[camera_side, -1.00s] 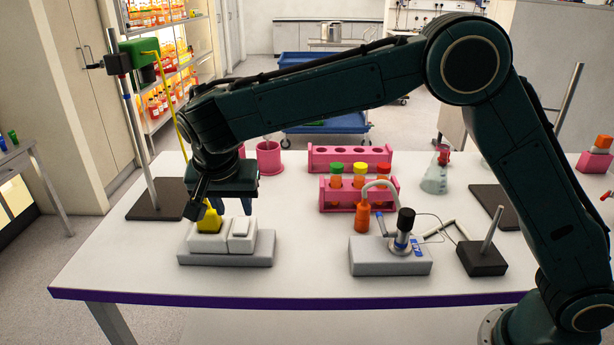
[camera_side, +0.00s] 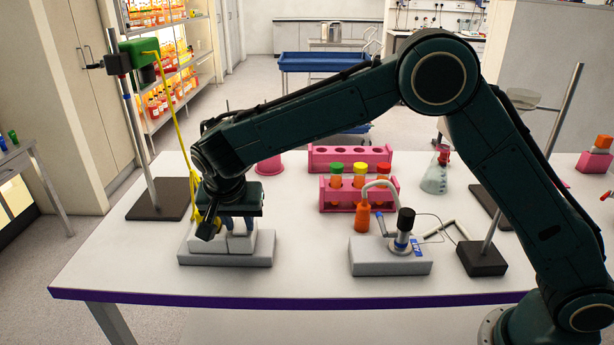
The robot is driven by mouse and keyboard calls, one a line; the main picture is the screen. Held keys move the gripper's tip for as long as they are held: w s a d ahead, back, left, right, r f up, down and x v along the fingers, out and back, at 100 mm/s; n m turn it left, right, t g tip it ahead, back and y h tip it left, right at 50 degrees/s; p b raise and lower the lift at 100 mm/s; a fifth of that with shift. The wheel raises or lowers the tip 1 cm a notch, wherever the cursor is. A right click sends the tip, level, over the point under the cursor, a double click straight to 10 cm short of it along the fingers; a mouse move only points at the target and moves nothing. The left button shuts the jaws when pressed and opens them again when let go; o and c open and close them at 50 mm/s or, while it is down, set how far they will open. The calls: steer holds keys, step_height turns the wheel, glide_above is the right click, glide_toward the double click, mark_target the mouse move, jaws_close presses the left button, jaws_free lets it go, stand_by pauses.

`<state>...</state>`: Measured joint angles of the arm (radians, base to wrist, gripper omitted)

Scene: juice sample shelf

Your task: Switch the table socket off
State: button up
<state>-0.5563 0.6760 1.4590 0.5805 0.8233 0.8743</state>
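The table socket (camera_side: 226,258) is a grey base with two white blocks on it, at the front left of the table. A yellow plug (camera_side: 198,218) sits at its left block, partly hidden by my arm. The right block (camera_side: 241,244) carries the switch, whose top is hidden behind my gripper. My gripper (camera_side: 240,226) points down over the right block, its fingertips at or just above it. I cannot tell whether they touch, or how far apart the fingers are. The switch position does not show.
A yellow cord (camera_side: 185,135) runs from the plug to a green device (camera_side: 139,46) on a stand. Pink tube racks (camera_side: 348,158) stand behind right. The front table strip is clear.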

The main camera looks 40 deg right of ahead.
steer(key=shift+c, duration=0.6)
steer(key=shift+w+d+r+g+y, duration=0.1)
steer(key=shift+w+d+g+y, duration=0.05)
steer(key=shift+g+y, duration=0.4)
steer(key=shift+w+d+r+g+y, duration=0.1)
steer(key=shift+w+g+y, duration=0.05)
steer(key=shift+g+y, duration=0.4)
steer(key=shift+o, duration=0.2)
steer(key=shift+c, duration=0.2)
steer(key=o, duration=0.7)
